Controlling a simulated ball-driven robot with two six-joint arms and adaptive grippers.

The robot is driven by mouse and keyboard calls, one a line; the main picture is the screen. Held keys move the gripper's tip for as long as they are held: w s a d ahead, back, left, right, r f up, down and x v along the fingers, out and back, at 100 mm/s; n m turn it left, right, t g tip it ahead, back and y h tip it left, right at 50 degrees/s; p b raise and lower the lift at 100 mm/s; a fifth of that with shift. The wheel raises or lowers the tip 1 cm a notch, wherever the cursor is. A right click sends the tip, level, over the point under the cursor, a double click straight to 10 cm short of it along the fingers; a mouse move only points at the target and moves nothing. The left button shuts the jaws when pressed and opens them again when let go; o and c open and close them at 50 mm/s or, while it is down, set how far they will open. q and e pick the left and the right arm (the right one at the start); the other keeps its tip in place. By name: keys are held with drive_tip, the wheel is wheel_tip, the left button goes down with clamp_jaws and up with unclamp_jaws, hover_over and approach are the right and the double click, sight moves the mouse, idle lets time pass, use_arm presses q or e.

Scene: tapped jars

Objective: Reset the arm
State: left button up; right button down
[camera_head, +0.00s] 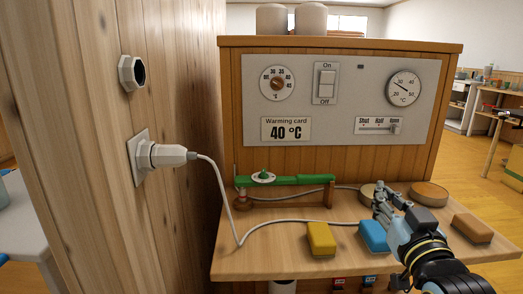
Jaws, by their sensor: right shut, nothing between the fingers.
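My right gripper (381,192) reaches in from the lower right above the wooden shelf (270,260). Its fingers are shut and look empty. They point up and away, in front of a round wooden disc (367,190), which they partly hide; I cannot tell whether they touch it. The blue block (373,237) lies just left of my right wrist, and the brown block (472,228) lies right of it. My left gripper is not in view.
A yellow block (321,239) and a green lever (300,180) on a wooden stand are on the shelf. A white cable (240,240) runs from a plug (165,155) in the wooden wall across the shelf. A control panel (340,90) with dials and a switch stands behind. Another round disc (428,194) sits at right.

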drive_tip(key=s+d+f+g, duration=0.3)
drive_tip(key=s+f+g, duration=0.55)
drive_tip(key=s, duration=0.45)
drive_tip(key=s+f+g, duration=0.2)
drive_tip(key=s+g, duration=0.2)
drive_tip(key=s, duration=0.6)
drive_tip(key=s+f+g, duration=0.2)
drive_tip(key=s+g, duration=0.2)
drive_tip(key=s, duration=0.6)
drive_tip(key=s+d+f+h, duration=0.1)
drive_tip(key=s+d+f, duration=0.1)
drive_tip(key=f, duration=1)
drive_tip(key=s+d+f, duration=0.1)
drive_tip(key=f, duration=1.1)
drive_tip(key=s+d+f+g, duration=0.1)
drive_tip(key=s+f+g, duration=0.1)
drive_tip(key=s+f, duration=1.4)
drive_tip(key=s, duration=0.3)
drive_tip(key=shift+d+f, duration=0.15)
